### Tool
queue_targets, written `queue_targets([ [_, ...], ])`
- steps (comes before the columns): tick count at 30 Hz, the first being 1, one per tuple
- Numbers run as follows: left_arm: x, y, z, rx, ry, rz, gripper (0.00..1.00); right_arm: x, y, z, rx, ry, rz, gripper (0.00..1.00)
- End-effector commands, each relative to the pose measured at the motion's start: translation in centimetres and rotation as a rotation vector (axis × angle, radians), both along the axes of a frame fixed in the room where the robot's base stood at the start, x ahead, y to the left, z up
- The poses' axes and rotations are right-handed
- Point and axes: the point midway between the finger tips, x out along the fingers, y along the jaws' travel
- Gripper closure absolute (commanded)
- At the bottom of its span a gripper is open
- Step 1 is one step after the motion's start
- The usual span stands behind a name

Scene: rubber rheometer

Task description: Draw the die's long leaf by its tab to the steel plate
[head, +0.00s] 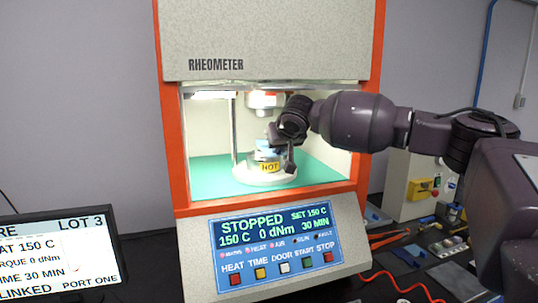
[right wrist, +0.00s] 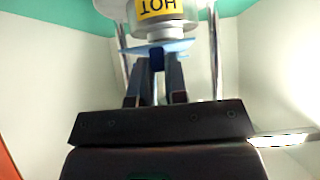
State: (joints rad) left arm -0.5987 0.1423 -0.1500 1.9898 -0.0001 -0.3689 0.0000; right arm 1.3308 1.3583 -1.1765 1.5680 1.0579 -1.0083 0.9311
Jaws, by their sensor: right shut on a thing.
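The lower die (head: 258,168), with a yellow HOT label, stands on a round white base inside the open rheometer chamber. A pale blue leaf (head: 266,146) lies at its top. In the right wrist view the die (right wrist: 158,28) appears upside down, and the thin blue leaf (right wrist: 176,46) shows at its edge. My right gripper (head: 274,142) reaches in from the right beside the die. Its fingers (right wrist: 157,62) are closed at the blue leaf's edge; the exact grip on the tab is partly hidden. I cannot pick out the steel plate with certainty. My left gripper is out of view.
Two metal posts and the upper die (head: 265,100) stand close around the work. The orange chamber frame (head: 366,150) borders the opening. The control panel (head: 275,245) reads STOPPED, 150 C. A monitor (head: 60,255) is at left; tools and a red cable (head: 395,283) lie on the right bench.

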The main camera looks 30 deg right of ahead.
Motion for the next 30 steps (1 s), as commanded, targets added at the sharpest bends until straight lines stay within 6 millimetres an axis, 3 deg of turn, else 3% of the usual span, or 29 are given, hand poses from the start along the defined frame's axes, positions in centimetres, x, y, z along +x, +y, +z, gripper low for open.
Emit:
queue_targets([
  [30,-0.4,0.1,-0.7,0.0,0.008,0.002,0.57,-4.8,1.1,0.0,0.0,-0.001,0.0,1.0],
])
